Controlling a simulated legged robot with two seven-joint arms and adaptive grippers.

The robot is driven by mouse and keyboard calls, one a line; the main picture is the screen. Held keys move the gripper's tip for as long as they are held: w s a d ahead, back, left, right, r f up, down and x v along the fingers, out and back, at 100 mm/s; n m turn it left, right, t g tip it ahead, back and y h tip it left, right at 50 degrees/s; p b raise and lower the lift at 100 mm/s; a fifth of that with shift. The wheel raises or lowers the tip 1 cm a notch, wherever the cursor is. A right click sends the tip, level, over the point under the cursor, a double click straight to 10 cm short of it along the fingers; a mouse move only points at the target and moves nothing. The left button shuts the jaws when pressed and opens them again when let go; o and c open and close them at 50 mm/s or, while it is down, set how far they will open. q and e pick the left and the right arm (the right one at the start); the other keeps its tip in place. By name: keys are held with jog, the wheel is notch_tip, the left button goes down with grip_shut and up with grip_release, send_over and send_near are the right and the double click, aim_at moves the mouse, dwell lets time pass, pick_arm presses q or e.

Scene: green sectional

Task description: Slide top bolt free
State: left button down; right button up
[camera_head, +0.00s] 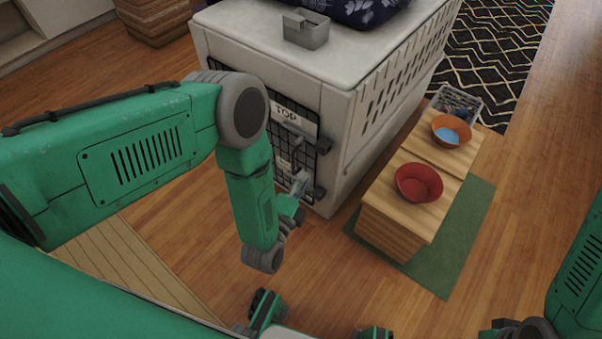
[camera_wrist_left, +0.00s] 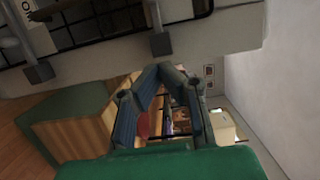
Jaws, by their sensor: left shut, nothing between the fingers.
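The top bolt (camera_head: 323,145) is a grey block at the right edge of the pet crate's wire door (camera_head: 296,135), beside a "TOP" label (camera_head: 288,113). It also shows in the left wrist view (camera_wrist_left: 160,43). A second, lower bolt (camera_head: 320,193) sits below it on the same edge and shows at the left of the wrist view (camera_wrist_left: 39,72). My left gripper (camera_head: 297,205) is in front of the door, lower than the top bolt. In the wrist view its fingers (camera_wrist_left: 163,70) meet, shut and empty, just below the top bolt in the picture.
The white crate (camera_head: 345,110) has a grey metal box (camera_head: 306,30) and a dark patterned cushion on top. To its right, a wooden stand (camera_head: 395,237) holds a red bowl (camera_head: 419,183) and an orange bowl (camera_head: 451,130), on a green mat (camera_head: 465,225). Wood floor lies open beyond.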

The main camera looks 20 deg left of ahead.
aim_at(318, 150)
pick_arm(q)
jog(key=w+b, duration=0.1)
jog(key=w, duration=0.1)
jog(key=w+b, duration=0.1)
jog(key=w, duration=0.2)
jog(key=w+b, duration=0.1)
jog(key=w, duration=0.1)
jog(key=shift+w+d+f, duration=0.15)
jog(key=shift+w+d, duration=0.1)
jog(key=shift+d, duration=0.05)
jog(key=a, duration=0.1)
jog(key=w+a, duration=0.1)
jog(key=a+b, duration=0.1)
jog(key=shift+w+a, duration=0.25)
jog(key=shift+a, duration=0.1)
pick_arm(e)
notch_tip(318, 150, down, 4)
jog(key=shift+f, duration=0.25)
